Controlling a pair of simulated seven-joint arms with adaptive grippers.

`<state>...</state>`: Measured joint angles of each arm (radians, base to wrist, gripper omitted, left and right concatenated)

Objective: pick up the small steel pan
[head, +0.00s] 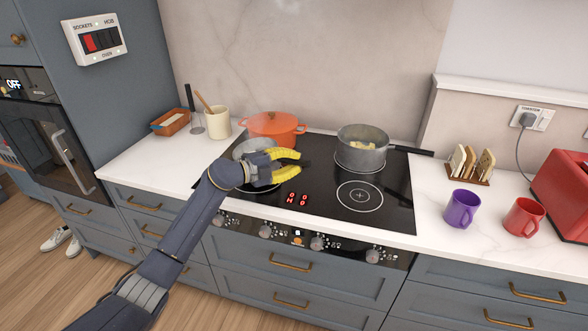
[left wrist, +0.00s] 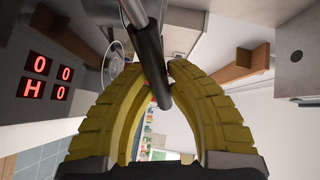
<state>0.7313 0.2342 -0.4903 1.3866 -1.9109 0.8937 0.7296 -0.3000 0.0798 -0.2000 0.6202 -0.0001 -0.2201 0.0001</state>
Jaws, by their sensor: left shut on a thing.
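The small steel pan (head: 243,149) is at the left of the black hob, mostly hidden in the head view behind my left gripper (head: 287,167). In the left wrist view, the yellow fingers of my left gripper (left wrist: 160,80) close around a black handle (left wrist: 149,50) with a steel shank (left wrist: 131,12). I take this to be the pan's handle; it is hidden in the head view. Whether the pan touches the hob is hidden. My right gripper is in neither view.
An orange pot (head: 273,127) stands just behind the pan. A grey saucepan (head: 362,150) with food sits at the back right, its black handle pointing right. The front right ring (head: 360,196) is clear. Purple (head: 461,208) and red (head: 524,217) mugs stand right of the hob (head: 322,205).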

